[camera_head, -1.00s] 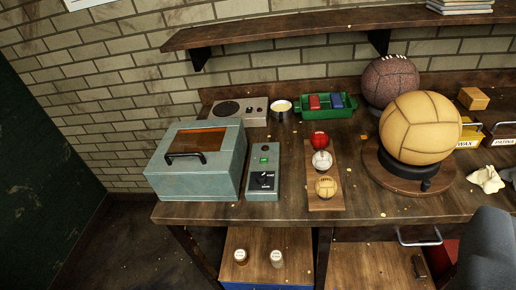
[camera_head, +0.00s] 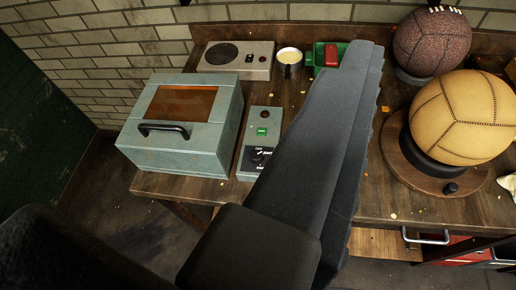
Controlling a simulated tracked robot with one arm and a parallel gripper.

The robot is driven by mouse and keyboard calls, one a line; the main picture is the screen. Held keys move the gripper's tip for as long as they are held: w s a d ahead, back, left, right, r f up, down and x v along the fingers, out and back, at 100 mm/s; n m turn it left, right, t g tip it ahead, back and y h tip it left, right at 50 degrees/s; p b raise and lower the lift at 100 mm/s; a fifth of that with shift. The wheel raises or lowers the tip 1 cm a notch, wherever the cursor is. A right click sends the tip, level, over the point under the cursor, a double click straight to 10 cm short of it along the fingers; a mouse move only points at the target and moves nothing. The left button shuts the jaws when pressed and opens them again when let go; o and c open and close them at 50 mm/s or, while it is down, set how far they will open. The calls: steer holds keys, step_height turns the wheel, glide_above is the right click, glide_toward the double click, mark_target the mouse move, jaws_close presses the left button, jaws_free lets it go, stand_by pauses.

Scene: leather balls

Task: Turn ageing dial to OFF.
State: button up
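The ageing dial (camera_head: 257,155) is a dark knob on a black plate at the front of a narrow grey-green control box (camera_head: 245,163). A green button and a dark red lamp sit above it. The dial's pointer setting is too small to read. A grey-green cabinet (camera_head: 190,128) with an amber window and a black handle stands left of the box, its lid shut. My gripper's dark arm parts cover the middle of the view, just right of the control box. The fingertips cannot be made out.
A tan ball (camera_head: 465,115) rests on a round wooden stand at right, a brown ball (camera_head: 432,40) behind it. A speaker-like unit (camera_head: 236,60) and a small cup (camera_head: 290,60) stand at the back. A green tray (camera_head: 320,56) is partly hidden by my arm.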

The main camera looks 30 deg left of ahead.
steer(key=m+g+p, duration=0.5)
steer(key=g+p, duration=0.8)
steer(key=g, duration=0.3)
glide_above(257, 153)
steer(key=shift+f, duration=17.95)
steer(key=shift+h, duration=0.4)
step_height(257, 153, down, 11)
steer(key=shift+r+p, duration=0.1)
steer(key=shift+p, duration=0.3)
